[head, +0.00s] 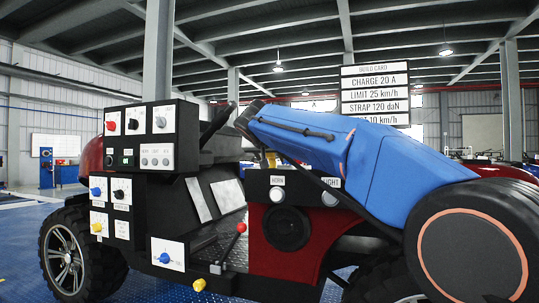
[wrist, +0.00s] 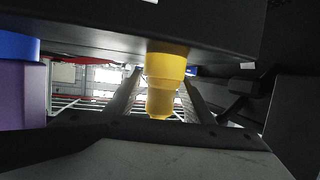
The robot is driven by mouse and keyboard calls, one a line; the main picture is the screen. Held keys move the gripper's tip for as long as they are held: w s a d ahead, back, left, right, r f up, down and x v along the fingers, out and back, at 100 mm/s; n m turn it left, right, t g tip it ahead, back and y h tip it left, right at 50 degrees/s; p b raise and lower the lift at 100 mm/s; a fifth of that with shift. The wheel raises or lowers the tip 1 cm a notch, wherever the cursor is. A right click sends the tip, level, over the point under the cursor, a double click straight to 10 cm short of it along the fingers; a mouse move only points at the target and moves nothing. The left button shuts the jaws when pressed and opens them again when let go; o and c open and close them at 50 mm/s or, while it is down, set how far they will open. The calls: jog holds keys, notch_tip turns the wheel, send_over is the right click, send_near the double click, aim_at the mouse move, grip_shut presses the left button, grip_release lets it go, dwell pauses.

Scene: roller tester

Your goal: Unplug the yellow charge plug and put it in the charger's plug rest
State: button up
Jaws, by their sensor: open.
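In the wrist view, a yellow stepped plug (wrist: 165,78) points down from the underside of a dark housing. My gripper (wrist: 161,98) is open, with one finger on each side of the plug; I cannot tell whether either finger touches it. In the head view, my gripper cannot be made out; my blue arm covers the middle right. A small yellow part (head: 271,158) shows just under my arm, and another yellow piece (head: 199,285) shows low at the front. I cannot tell which of these is the plug. I cannot identify the plug rest.
A black control stack (head: 140,140) with several knobs stands at left. In the wrist view, a blue-topped purple object (wrist: 20,90) is at left and a dark block (wrist: 292,125) at right.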

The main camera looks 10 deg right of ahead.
jog(key=shift+w+f, duration=0.1)
jog(key=shift+w, duration=0.15)
grip_shut()
dwell(0.3)
jog(key=shift+r, duration=0.65)
jog(key=c, duration=0.9)
grip_release()
grip_shut()
